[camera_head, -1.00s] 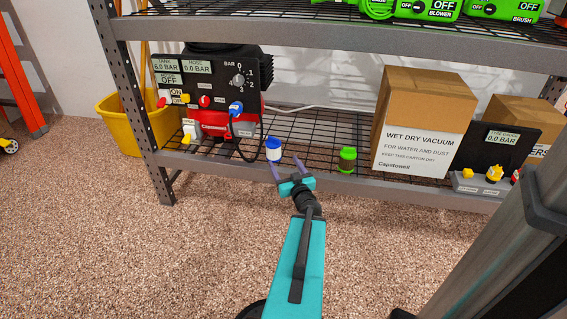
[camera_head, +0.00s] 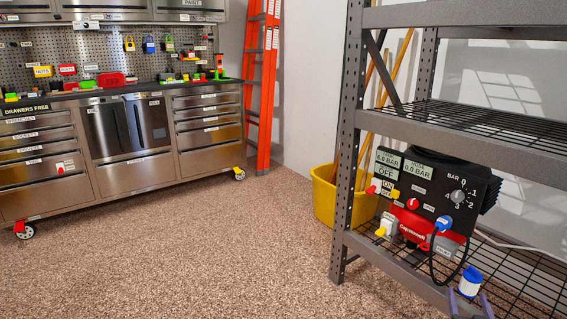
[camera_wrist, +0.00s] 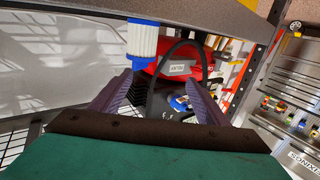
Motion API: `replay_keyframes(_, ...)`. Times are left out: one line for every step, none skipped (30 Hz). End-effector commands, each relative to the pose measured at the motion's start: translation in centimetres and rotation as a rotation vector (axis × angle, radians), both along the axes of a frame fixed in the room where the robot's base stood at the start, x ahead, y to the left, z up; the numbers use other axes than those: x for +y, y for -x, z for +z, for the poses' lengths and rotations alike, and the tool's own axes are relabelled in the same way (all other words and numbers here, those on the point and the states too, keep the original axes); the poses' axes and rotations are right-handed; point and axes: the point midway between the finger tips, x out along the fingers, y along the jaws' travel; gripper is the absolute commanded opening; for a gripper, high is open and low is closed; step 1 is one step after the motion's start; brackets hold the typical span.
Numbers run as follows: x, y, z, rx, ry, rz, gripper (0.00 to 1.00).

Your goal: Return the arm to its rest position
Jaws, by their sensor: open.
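My gripper (camera_head: 469,301) is at the bottom right of the head view, at the front edge of the lower shelf. Its two purple fingers are spread, with nothing held between them in the wrist view (camera_wrist: 160,88). A small white cylinder with blue ends (camera_head: 471,282) stands on the shelf just beyond the fingertips. The cylinder also shows in the wrist view (camera_wrist: 143,42), ahead of the fingers and apart from them. Most of my arm is out of the head view.
The steel shelf rack (camera_head: 405,263) holds a red and black compressor (camera_head: 412,222) with a dark hose. A yellow bucket (camera_head: 325,201) stands behind the rack post. An orange ladder (camera_head: 265,95) and the steel toolchest (camera_head: 130,170) are to the left. The floor between is clear.

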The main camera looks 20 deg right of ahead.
Motion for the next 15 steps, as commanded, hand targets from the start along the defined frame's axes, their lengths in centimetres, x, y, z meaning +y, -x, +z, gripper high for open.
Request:
replay_keyframes(1.0,-1.3,1.0,0.002,-0.004,0.023,0.69)
replay_keyframes(1.6,-2.1,1.2,0.003,-0.006,0.037,0.69)
replay_keyframes(2.5,-3.2,1.5,0.004,-0.01,0.056,0.69)
replay_keyframes(3.2,-4.0,1.7,0.006,-0.012,0.072,0.69)
replay_keyframes(3.9,-4.9,1.9,0.007,-0.015,0.087,0.69)
replay_keyframes(4.9,-5.9,2.2,0.01,-0.019,0.108,0.69)
replay_keyframes(5.7,-6.7,2.3,0.012,-0.024,0.123,0.69)
replay_keyframes(6.5,-7.5,2.4,0.013,-0.026,0.139,0.69)
replay_keyframes(7.6,-8.6,2.6,0.016,-0.031,0.159,0.69)
replay_keyframes(8.3,-9.3,2.8,0.018,-0.035,0.174,0.69)
replay_keyframes(9.2,-10.0,3.0,0.02,-0.038,0.19,0.69)
replay_keyframes(10.3,-10.9,3.2,0.022,-0.043,0.209,0.69)
replay_keyframes(11.1,-11.7,3.4,0.022,-0.047,0.224,0.69)
replay_keyframes(11.9,-12.3,3.5,0.023,-0.051,0.238,0.69)
replay_keyframes(13.1,-13.2,3.7,0.024,-0.058,0.257,0.69)
